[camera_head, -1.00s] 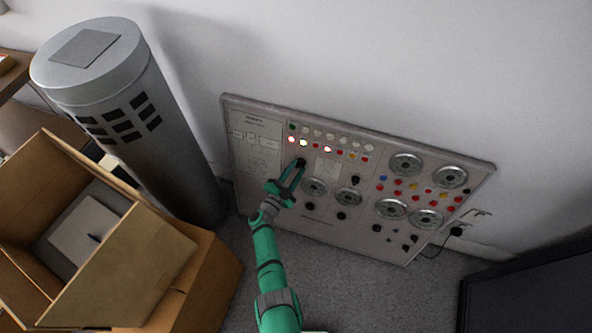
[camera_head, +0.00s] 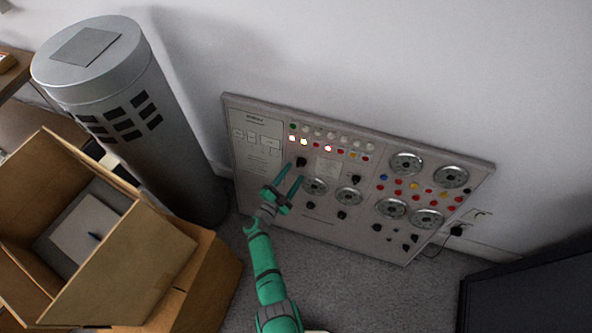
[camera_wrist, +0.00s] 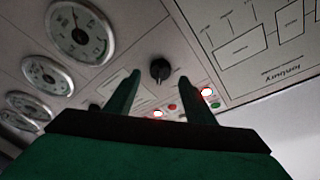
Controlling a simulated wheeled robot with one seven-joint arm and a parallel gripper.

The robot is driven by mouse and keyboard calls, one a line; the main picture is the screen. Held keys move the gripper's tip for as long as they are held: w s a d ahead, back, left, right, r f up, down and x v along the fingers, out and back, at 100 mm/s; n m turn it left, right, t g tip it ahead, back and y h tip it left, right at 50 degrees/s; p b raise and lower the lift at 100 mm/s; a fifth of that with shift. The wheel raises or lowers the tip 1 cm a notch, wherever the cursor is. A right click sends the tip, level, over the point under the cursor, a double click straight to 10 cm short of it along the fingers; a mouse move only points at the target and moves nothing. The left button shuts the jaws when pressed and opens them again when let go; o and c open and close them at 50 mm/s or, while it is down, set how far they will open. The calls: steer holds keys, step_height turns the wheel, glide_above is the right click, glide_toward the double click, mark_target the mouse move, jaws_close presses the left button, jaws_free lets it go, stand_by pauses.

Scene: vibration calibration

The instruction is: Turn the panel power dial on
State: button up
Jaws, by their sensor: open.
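The panel (camera_head: 335,221) is a grey board leaning against the wall, with gauges, lamps and knobs. A black dial (camera_head: 301,162) sits on its left part, below a row of lamps. The dial also shows in the wrist view (camera_wrist: 160,70), where its narrow part points down in the picture. My gripper (camera_head: 291,173) is open and empty in front of the panel, just below and left of the dial. In the wrist view its green fingers (camera_wrist: 160,78) stand on either side of the dial with a gap, and the dial appears beyond the tips.
Several lamps on the panel are lit, such as a white-red one (camera_head: 327,148). Round gauges (camera_head: 406,163) fill the right part. A grey cylinder (camera_head: 175,130) and an open cardboard box (camera_head: 140,235) stand at left. A dark screen-like object (camera_head: 530,295) is at lower right.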

steer(key=v, duration=0.7)
steer(key=shift+s, duration=0.15)
steer(key=s+d+r+n+t+y, duration=0.1)
steer(key=s+d+r+n+y, duration=0.15)
steer(key=s, duration=0.35)
steer(key=s+d+r+n+t+y, duration=0.1)
steer(key=s+d+r+n+y, duration=0.15)
steer(key=s, duration=0.35)
steer(key=s+d+r+n+t+y, duration=0.1)
steer(key=s+r+n, duration=0.1)
steer(key=s+r, duration=0.3)
steer(key=s+r+n+g+y, duration=0.3)
steer(key=s+r+n, duration=0.4)
steer(key=s+r, duration=1)
steer(key=s, duration=0.4)
steer(key=shift+n, duration=0.4)
steer(key=shift+s, duration=0.1)
